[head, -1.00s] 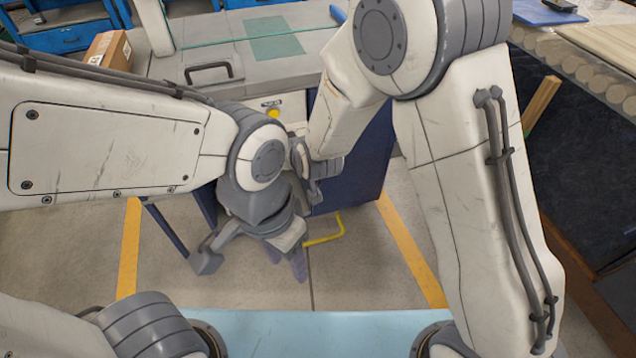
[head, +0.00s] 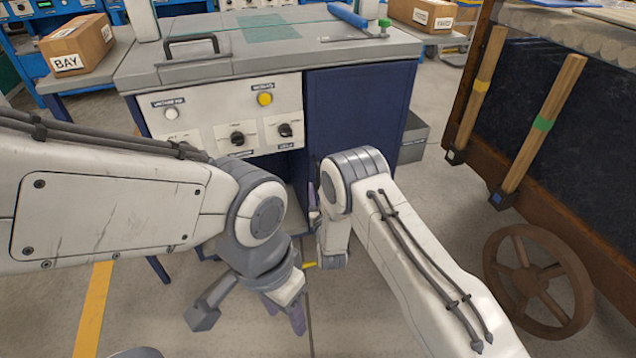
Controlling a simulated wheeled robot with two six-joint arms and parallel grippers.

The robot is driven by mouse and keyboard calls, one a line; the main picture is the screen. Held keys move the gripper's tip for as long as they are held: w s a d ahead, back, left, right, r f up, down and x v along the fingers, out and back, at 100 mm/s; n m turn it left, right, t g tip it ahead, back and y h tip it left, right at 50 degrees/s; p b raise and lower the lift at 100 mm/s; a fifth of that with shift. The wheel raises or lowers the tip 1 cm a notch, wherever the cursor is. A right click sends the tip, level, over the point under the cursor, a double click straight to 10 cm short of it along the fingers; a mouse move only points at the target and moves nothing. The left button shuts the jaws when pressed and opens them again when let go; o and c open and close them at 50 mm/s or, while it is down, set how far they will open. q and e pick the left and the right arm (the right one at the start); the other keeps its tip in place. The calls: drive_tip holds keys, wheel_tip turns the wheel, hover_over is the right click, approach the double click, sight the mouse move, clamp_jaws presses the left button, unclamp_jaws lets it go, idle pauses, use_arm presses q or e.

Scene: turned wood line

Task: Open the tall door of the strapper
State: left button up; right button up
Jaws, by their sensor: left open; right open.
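The strapper is a bench-like machine with a grey top (head: 270,50) and a pale control panel (head: 222,113). The tall dark blue door (head: 358,108) is to the right of the panel and looks shut; my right arm covers its lower part. A small bit of a yellow handle (head: 310,265) shows between my two wrists; the rest is hidden. My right gripper (head: 314,205) is open in front of the door's left side, seen edge-on, its contact with the door unclear. My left gripper (head: 284,309) is open and empty, lower and nearer to me, apart from the door.
A black handle (head: 192,40) stands on the machine's top. A cardboard box (head: 77,46) is at the left.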

drive_tip(key=w, duration=0.1)
drive_tip(key=w+b, duration=0.1)
drive_tip(key=w, duration=0.3)
drive_tip(key=shift+w+a+b, duration=0.25)
drive_tip(key=shift+a+b, duration=0.05)
clamp_jaws()
idle(1.1)
